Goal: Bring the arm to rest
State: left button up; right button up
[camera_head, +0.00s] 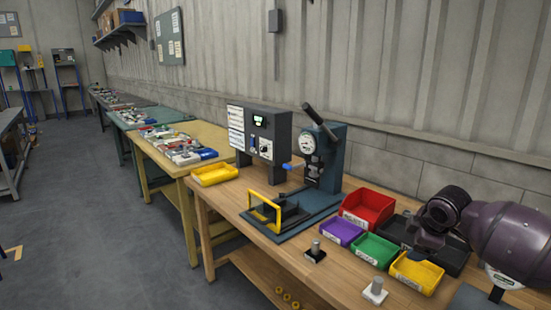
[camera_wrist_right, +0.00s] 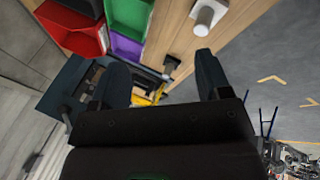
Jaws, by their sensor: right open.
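My right arm comes in from the right edge of the head view, over the right end of the wooden workbench (camera_head: 290,254). My right gripper (camera_head: 424,243) is above the bins there, its fingers hard to make out in that view. In the right wrist view, the two dark fingers of the right gripper (camera_wrist_right: 163,65) stand wide apart with nothing held between them. The bench top and the floor show beyond them. My left gripper is in neither view.
Red (camera_head: 368,208), purple (camera_head: 341,231), green (camera_head: 374,250) and yellow (camera_head: 416,272) bins stand close by the right arm. A black-based post (camera_head: 315,252) and a white-based post (camera_head: 375,291) stand in front. A lever press (camera_head: 325,165) and a control box (camera_head: 261,134) stand farther left.

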jog(key=a+f+m+t+y, duration=0.1)
jog(key=a+m+t+y, duration=0.15)
jog(key=a+t, duration=0.45)
jog(key=s+a+f+m+y, duration=0.2)
jog(key=s+a+f, duration=0.3)
jog(key=s+a, duration=0.1)
jog(key=s+d+f+m+h, duration=0.1)
jog(key=s+f+m, duration=0.1)
jog(key=s+f, duration=0.4)
jog(key=s+d+f+m+h, duration=0.2)
jog(key=s+f, duration=0.5)
jog(key=s, duration=0.8)
jog(key=s+d+f+m+g+h, duration=0.1)
jog(key=s+f+m+h, duration=0.1)
jog(key=s+f+m, duration=0.2)
jog(key=s+f, duration=0.3)
jog(key=s, duration=0.3)
jog(key=shift+s+d, duration=0.2)
jog(key=shift+d, duration=0.2)
